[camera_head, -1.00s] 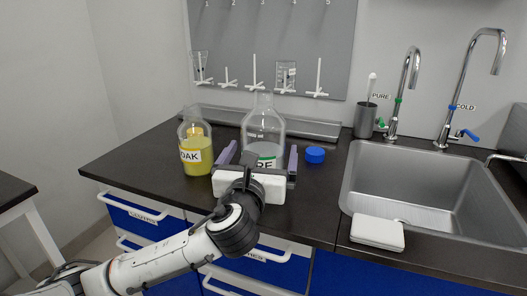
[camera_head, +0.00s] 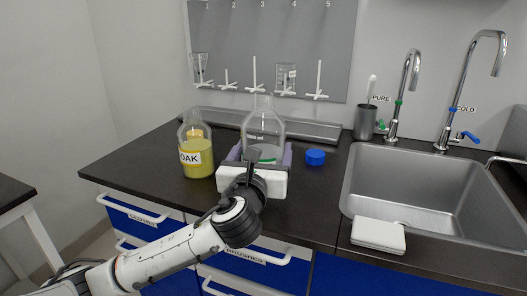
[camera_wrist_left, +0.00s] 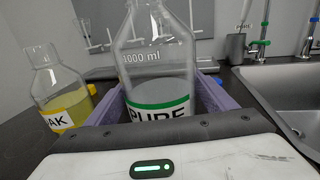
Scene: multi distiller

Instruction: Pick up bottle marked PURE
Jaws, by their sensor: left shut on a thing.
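The bottle marked PURE (camera_head: 264,128) is clear glass with a green-banded label and stands upright on the dark counter. In the left wrist view the bottle (camera_wrist_left: 157,65) is close up, with its label reading PURE and a 1000 ml mark. My left gripper (camera_head: 263,154) comes from the front, its purple fingers on both sides of the bottle and shut on it. The fingers also show in the left wrist view (camera_wrist_left: 168,97). The gripper body hides the lower part of the bottle in the head view. My right gripper is not in view.
A bottle of yellow liquid marked OAK or similar (camera_head: 196,157) stands close to the left. A blue cap (camera_head: 315,157) lies to the right. The sink (camera_head: 440,190) with two taps is farther right, a white box (camera_head: 378,235) at its front edge. A pegboard (camera_head: 270,45) is behind.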

